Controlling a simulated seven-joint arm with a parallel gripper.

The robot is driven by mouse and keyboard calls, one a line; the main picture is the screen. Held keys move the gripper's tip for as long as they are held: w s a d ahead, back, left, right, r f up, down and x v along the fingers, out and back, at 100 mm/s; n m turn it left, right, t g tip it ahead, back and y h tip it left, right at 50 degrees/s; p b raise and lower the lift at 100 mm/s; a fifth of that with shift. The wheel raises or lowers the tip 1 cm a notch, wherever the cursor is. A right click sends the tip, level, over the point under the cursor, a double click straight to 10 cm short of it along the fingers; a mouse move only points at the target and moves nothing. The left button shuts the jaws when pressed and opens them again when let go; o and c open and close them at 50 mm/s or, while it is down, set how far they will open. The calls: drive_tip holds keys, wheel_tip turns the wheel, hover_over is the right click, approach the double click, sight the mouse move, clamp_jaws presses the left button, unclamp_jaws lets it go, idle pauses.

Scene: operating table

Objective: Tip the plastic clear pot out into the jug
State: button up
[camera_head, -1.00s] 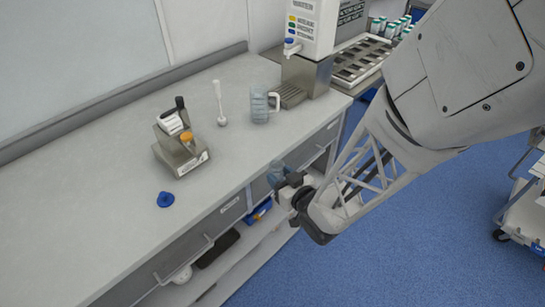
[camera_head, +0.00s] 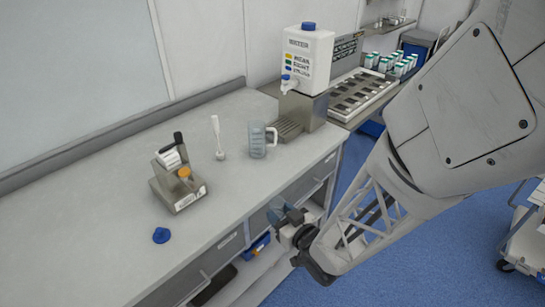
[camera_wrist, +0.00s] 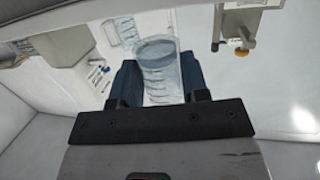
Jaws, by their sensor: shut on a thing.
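My gripper (camera_head: 284,212) is in front of the counter's front edge, short of the jug in the head view. In the wrist view its two blue fingers (camera_wrist: 158,84) are shut on the clear plastic pot (camera_wrist: 158,60), one on each side. The pot is see-through with ridged walls and a round rim. I cannot make out its contents. The clear jug (camera_head: 257,141) with a handle stands upright on the counter, apart from the pot. It also shows in the wrist view (camera_wrist: 124,31), behind and left of the pot.
The counter (camera_head: 105,185) carries a metal stand (camera_head: 178,182) with an orange knob, a white upright tool (camera_head: 218,137) and a blue cap (camera_head: 161,235). A white dispenser (camera_head: 306,58) stands behind and right of the jug. The counter between its front edge and the jug is clear.

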drive_tip(key=w+r+n+g+y, duration=0.4)
drive_tip(key=w+r+g, duration=0.15)
drive_tip(key=w, duration=0.65)
drive_tip(key=w+r+n+g+y, duration=0.35)
drive_tip(key=w+r, duration=0.35)
drive_tip(key=w, duration=0.5)
drive_tip(key=w+d+n+g, duration=0.4)
drive_tip(key=w+d+g, duration=0.1)
drive_tip(key=w, duration=0.3)
drive_tip(key=shift+w+a+f+m+t+h, duration=0.1)
drive_tip(key=shift+w+a+f+m+t, duration=0.3)
drive_tip(key=shift+w+a+f+t, duration=0.5)
drive_tip(key=shift+w+a+f+m+t+h, duration=0.1)
drive_tip(key=shift+w+a+f+m+t, duration=0.35)
drive_tip(key=shift+w+a, duration=0.7)
drive_tip(key=shift+w+a+f+m+t+h, duration=0.1)
drive_tip(key=shift+w+a+f+m+t, duration=0.4)
drive_tip(key=shift+w+a+f, duration=0.55)
drive_tip(key=shift+s+a+r, duration=0.2)
drive_tip(key=shift+s+r, duration=0.05)
drive_tip(key=shift+r, duration=0.1)
